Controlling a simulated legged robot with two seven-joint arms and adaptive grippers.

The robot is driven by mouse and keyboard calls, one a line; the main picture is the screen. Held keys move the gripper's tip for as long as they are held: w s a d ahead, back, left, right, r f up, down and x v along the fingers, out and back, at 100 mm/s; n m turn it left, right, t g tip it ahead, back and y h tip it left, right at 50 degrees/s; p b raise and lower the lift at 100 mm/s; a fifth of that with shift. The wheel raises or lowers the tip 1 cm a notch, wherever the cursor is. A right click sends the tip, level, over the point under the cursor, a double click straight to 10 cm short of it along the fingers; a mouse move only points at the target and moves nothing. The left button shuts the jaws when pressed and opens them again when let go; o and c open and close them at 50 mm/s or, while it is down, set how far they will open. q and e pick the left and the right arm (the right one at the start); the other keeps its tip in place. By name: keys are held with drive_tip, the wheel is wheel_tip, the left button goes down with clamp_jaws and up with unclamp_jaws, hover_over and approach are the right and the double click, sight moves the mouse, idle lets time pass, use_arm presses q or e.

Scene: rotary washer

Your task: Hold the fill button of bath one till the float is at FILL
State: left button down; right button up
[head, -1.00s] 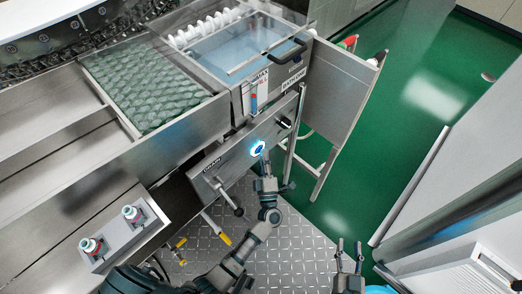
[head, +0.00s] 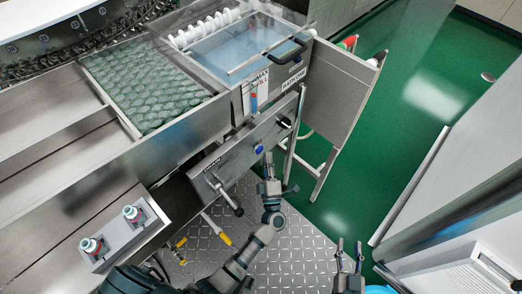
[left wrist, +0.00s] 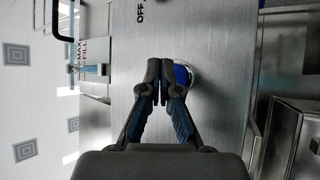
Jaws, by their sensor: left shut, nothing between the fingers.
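The blue fill button (head: 259,150) is on the steel front panel of bath one (head: 262,45) and shows no lit ring. In the left wrist view the button (left wrist: 183,76) is partly hidden behind my fingertips. My left gripper (head: 267,156) is shut and empty, just in front of the button and slightly apart from it in the head view. The level gauge (head: 253,101), with MAX and FILL marks, is on the bath's front; it shows blue, and the float's exact height is too small to tell. My right gripper (head: 349,243) is open and empty, low over the floor.
A DRAIN label (head: 212,165) and a lever (head: 238,210) are at the panel's left end. A switch (head: 285,123) is at its right.

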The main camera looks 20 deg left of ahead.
use_arm(q)
drive_tip(key=d, duration=0.1)
drive_tip(key=s+d, duration=0.1)
drive_tip(key=d, duration=0.2)
drive_tip(key=shift+s+d, duration=0.35)
drive_tip(key=shift+d, duration=0.05)
idle(0.5)
